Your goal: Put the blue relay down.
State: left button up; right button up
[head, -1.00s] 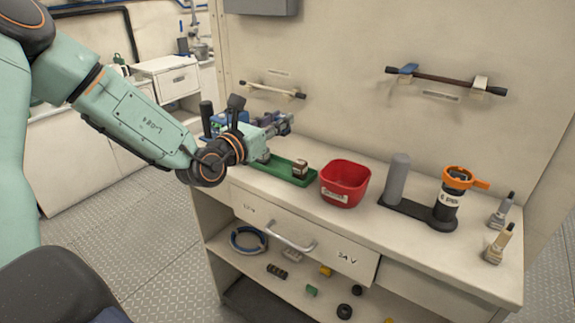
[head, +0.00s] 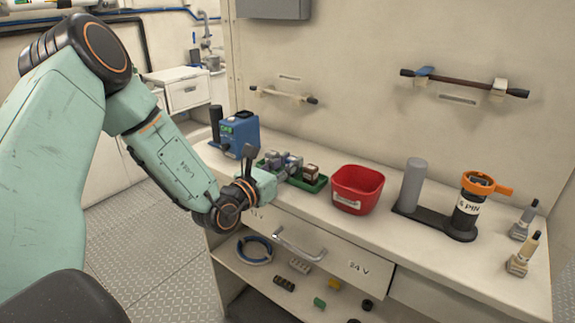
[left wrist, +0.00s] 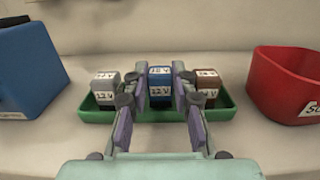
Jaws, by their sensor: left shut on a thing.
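My left gripper (head: 288,162) is shut on the blue relay (left wrist: 160,82), which has a white 12 V label; it looks upright between the fingertips. The gripper is at the green tray (left wrist: 225,116) on the bench; the tray also shows in the head view (head: 318,185). The blue relay is between a grey relay (left wrist: 106,88) on the left and a brown relay (left wrist: 207,84) on the right, both in the tray. I cannot tell whether its hidden underside touches the tray floor. My right gripper is not in view.
A blue device (head: 240,132) stands left of the tray and a red bin (head: 357,190) close to its right. Farther right are a grey cylinder (head: 412,185), a black-and-orange part (head: 467,212) and two small bottles. Free bench lies in front of the bin.

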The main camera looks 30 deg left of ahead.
pick_arm(q)
jog(key=shift+s+a+f, duration=0.1)
jog(key=shift+a+f, duration=0.05)
jog(key=shift+a, duration=0.15)
jog(key=o, duration=0.7)
jog(key=shift+a+f, duration=0.1)
jog(key=shift+a, duration=0.05)
jog(key=o, duration=0.3)
jog(key=shift+d, duration=0.3)
jog(key=shift+a, duration=0.1)
jog(key=shift+a, duration=0.1)
